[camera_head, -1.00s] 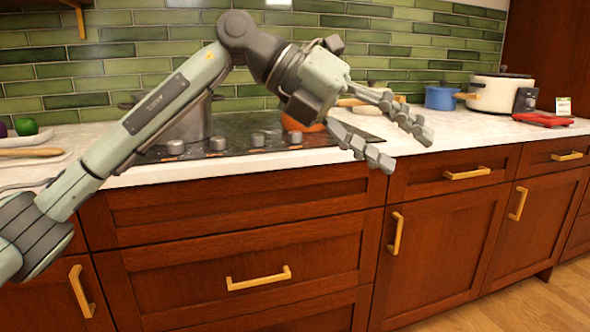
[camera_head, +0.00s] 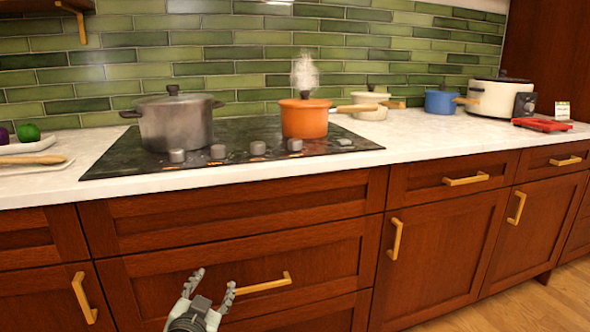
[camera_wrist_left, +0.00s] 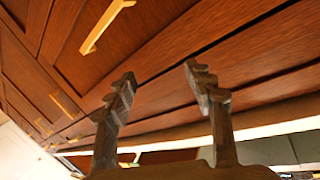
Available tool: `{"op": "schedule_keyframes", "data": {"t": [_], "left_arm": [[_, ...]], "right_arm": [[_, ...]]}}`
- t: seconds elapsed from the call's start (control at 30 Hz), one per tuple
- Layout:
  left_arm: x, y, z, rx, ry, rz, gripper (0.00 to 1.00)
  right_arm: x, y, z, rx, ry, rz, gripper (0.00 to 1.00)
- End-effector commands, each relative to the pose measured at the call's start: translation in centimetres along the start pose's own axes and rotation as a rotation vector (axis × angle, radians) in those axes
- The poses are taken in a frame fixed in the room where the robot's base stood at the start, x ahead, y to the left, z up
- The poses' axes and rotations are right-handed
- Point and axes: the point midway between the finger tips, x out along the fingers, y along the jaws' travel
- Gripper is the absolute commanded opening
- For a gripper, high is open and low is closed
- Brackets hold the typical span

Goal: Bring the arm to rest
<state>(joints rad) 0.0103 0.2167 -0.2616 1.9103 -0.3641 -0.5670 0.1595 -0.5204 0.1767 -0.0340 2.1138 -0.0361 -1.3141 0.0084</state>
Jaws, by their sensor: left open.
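My left gripper (camera_head: 212,283) is low in the head view, in front of the wooden drawer fronts and below the countertop. Its two fingers point up and stand apart, with nothing between them. In the left wrist view the same open fingers (camera_wrist_left: 158,88) show against the reddish wood fronts. The gripper overlaps the left end of a brass drawer handle (camera_head: 262,284) in the head view; I cannot tell whether they touch. My right gripper does not show in either view.
A black cooktop (camera_head: 240,138) carries a grey lidded pot (camera_head: 176,122) and a steaming orange pot (camera_head: 304,118). A cream pot (camera_head: 371,106), a blue pot (camera_head: 440,100) and a white cooker (camera_head: 497,97) stand to the right. The front counter strip (camera_head: 420,140) is clear.

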Motion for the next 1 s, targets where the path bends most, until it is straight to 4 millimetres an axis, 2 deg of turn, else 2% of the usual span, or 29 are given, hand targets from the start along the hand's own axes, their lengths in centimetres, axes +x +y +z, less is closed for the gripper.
{"op": "schedule_keyframes", "data": {"t": [0.03,0.1,0.17,0.2,0.3,0.43,0.53,0.6,0.67,0.73,1.0], "left_arm": [[-1.4,0.3,4.0,-0.023,-0.106,0.008,0.53],[-3.4,0.7,8.9,-0.052,-0.247,0.02,0.53],[-5.6,1.2,13.0,-0.073,-0.365,0.034,0.53],[-7.2,1.5,15.6,-0.086,-0.445,0.044,0.53],[-12.0,2.4,21.5,-0.116,-0.637,0.075,0.53],[-18.4,3.5,27.3,-0.147,-0.856,0.12,0.53],[-22.5,4.2,30.0,-0.163,-0.979,0.151,0.53],[-24.5,4.5,31.2,-0.171,-1.038,0.167,0.53],[-25.7,4.7,31.8,-0.176,-1.071,0.176,0.53],[-26.4,4.7,32.1,-0.178,-1.091,0.182,0.53],[-26.5,4.7,32.2,-0.178,-1.093,0.182,0.53]], "right_arm": [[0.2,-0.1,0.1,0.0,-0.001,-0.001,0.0],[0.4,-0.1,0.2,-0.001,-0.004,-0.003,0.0],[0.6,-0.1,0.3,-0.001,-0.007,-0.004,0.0],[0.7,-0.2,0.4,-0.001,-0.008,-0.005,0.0],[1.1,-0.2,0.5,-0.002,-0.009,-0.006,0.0],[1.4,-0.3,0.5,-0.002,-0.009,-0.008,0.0],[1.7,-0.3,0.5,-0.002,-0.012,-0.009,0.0],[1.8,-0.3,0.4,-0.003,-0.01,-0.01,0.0],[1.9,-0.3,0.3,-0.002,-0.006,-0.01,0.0],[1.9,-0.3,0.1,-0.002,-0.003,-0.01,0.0],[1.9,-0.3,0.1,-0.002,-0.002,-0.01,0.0]]}}
